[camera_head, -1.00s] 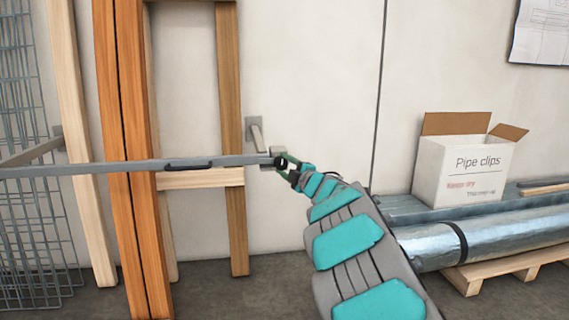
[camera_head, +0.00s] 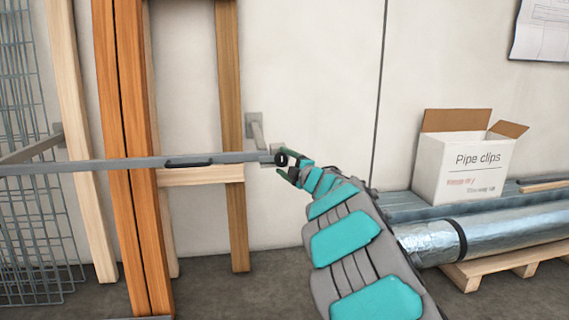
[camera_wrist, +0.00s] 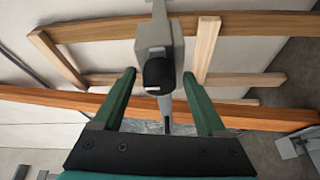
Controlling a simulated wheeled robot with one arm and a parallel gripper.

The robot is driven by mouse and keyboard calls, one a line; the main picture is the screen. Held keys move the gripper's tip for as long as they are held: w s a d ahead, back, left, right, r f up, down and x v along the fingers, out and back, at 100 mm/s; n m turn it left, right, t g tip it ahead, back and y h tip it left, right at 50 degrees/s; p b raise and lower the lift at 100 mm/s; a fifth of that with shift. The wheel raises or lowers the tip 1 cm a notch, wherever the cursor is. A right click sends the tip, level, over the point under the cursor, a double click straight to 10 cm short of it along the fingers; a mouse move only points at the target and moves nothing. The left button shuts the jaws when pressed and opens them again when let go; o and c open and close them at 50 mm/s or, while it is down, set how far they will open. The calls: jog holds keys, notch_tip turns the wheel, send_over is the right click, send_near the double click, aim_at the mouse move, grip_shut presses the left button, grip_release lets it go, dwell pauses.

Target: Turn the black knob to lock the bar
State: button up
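The grey bar (camera_head: 120,163) runs level across the picture in the head view, with a black handle (camera_head: 188,162) along it. The black knob (camera_head: 281,159) is at the bar's right end and carries a small white mark. My gripper (camera_head: 282,162) is at the knob from the right, its fingers spread. In the wrist view, the knob (camera_wrist: 158,75) lies between the two green fingertips of my gripper (camera_wrist: 159,74), with a gap on each side. The fingers do not appear to touch it. The grey block behind the knob shows in part.
A wall bracket (camera_head: 254,128) stands by the bar's end. At right are a Pipe clips carton (camera_head: 465,165) and a silver pipe (camera_head: 500,236) on a pallet.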

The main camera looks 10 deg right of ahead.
jog(key=shift+o, duration=0.3)
jog(key=shift+s+d, duration=0.1)
jog(key=shift+s+d, duration=0.2)
jog(key=shift+s, duration=0.35)
jog(key=v, duration=0.6)
jog(key=shift+s, duration=0.15)
